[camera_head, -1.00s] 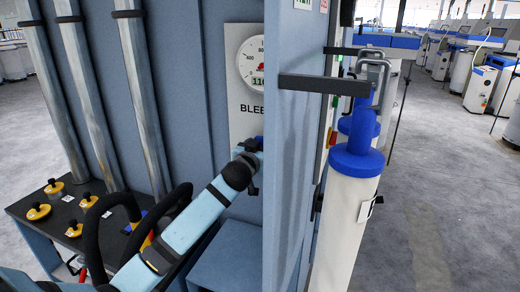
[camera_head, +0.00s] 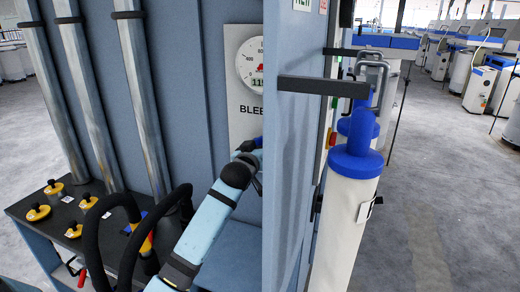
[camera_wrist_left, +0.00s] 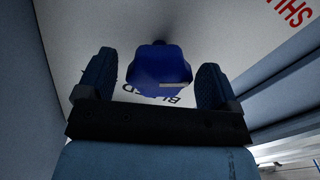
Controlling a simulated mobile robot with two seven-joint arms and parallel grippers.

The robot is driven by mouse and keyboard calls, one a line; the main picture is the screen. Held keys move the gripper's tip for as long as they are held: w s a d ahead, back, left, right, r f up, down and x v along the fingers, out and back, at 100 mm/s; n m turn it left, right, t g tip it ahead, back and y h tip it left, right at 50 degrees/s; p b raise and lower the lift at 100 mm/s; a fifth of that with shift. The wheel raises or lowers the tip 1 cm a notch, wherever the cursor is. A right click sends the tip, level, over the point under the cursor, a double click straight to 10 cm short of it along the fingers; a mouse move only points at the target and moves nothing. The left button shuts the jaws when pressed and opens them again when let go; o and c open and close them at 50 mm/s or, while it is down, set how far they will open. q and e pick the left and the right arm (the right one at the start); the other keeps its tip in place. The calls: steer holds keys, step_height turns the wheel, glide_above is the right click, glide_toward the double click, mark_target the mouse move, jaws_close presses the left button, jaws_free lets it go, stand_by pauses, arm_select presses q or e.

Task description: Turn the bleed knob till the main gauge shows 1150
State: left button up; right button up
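The main gauge (camera_head: 251,64) is a white round dial on a pale panel. The blue panel edge cuts off its right side; its digits start with 115, the last hidden. The blue bleed knob (camera_wrist_left: 158,72), with a pale mark, is in front of the panel lettered BLEED in the left wrist view. My left gripper (camera_wrist_left: 157,62) has one finger on each side of the knob, with a narrow gap at the left finger. In the head view its tip is mostly hidden behind the panel edge. My right gripper is in neither view.
A blue upright panel (camera_head: 292,150) with a dark bar (camera_head: 322,86) stands right beside my left arm. A black shelf (camera_head: 98,215) with yellow knobs and black hoses is at the left. A white cylinder with a blue top (camera_head: 345,220) stands at the right.

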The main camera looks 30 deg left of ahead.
arm_select(q)
steer(key=b+v, duration=0.2)
steer(key=v, duration=1.1)
steer(key=shift+s+b, duration=0.3)
steer(key=shift+s, duration=0.1)
